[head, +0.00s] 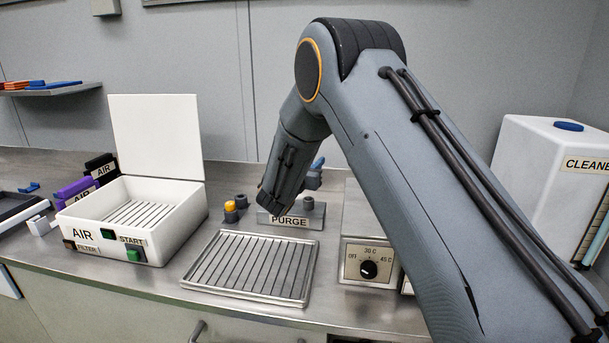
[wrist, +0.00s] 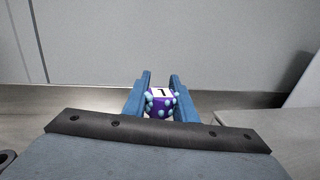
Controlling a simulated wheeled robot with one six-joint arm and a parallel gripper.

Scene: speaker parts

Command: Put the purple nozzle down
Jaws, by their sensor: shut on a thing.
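The purple nozzle (wrist: 161,106) shows in the wrist view between the two blue fingers of my gripper (wrist: 160,77). It is dotted with pale cyan spots and has a white face marked 1. My gripper is shut on it. In the head view a blue bit of my gripper (head: 318,164) shows behind my forearm, above the PURGE block (head: 292,219). The nozzle itself is hidden in the head view. I cannot tell from the wrist view whether it touches anything below.
A slatted metal rack (head: 215,270) lies empty at the front. The white AIR box (head: 185,215) stands left with its lid up. A dial unit (head: 368,262) and a white CLEANER tank (head: 535,165) are right.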

